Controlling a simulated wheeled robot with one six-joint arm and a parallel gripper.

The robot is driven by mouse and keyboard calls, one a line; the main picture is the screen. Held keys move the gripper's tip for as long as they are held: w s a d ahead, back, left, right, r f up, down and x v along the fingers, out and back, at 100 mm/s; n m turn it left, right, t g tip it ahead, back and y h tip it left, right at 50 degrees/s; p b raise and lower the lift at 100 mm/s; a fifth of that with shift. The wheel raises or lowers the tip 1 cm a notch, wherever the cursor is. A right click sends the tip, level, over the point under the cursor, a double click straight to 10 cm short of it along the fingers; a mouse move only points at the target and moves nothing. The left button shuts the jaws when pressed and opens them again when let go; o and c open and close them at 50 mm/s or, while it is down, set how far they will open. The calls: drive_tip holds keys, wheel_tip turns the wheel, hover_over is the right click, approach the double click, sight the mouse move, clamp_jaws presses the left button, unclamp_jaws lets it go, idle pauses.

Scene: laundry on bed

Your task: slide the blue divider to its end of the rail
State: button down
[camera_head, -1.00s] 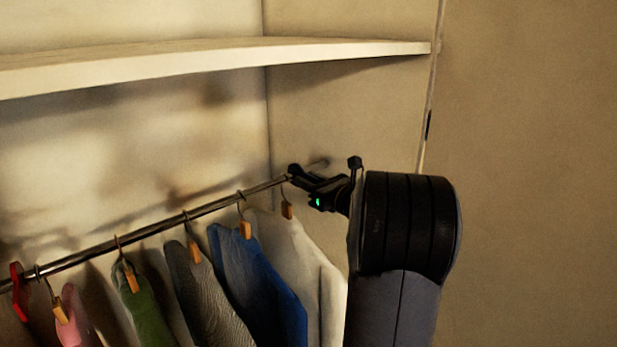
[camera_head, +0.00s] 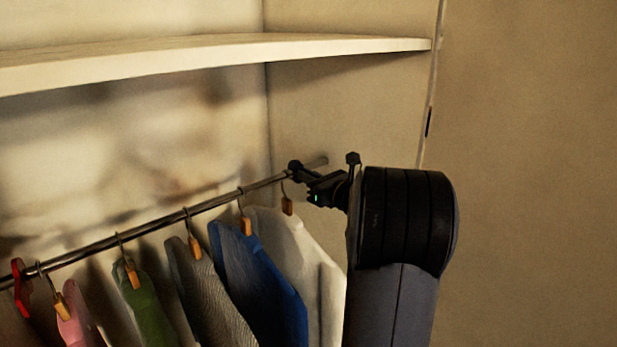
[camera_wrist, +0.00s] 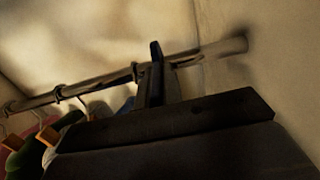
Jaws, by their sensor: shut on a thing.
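The metal rail (camera_head: 140,232) runs from the lower left to the side wall at the right. My gripper (camera_head: 297,170) is at the rail near its right end, just right of the last hanger, and is shut. In the wrist view its dark fingers (camera_wrist: 156,72) reach up to the rail (camera_wrist: 100,83). A short stretch of bare rail shows between the gripper and the wall.
Clothes hang left of my gripper: a white garment (camera_head: 305,255), a blue one (camera_head: 262,285), a grey one (camera_head: 208,295), a green one (camera_head: 145,305) and a pink one (camera_head: 78,318). A red divider (camera_head: 22,290) is at the far left. A shelf (camera_head: 200,58) is above.

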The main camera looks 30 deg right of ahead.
sight(309, 168)
drive_tip(key=shift+w+d, duration=0.15)
drive_tip(key=shift+d, duration=0.75)
drive_tip(key=shift+w+d, duration=0.1)
drive_tip(key=shift+d, duration=0.8)
drive_tip(key=c, duration=1.6)
unclamp_jaws()
drive_tip(key=shift+a, duration=0.1)
drive_tip(key=shift+o, duration=0.2)
drive_tip(key=shift+s, duration=0.1)
drive_tip(key=s+d+b, duration=0.1)
drive_tip(key=s+b, duration=0.1)
drive_tip(key=s, duration=0.8)
drive_tip(key=shift+s+d, duration=0.25)
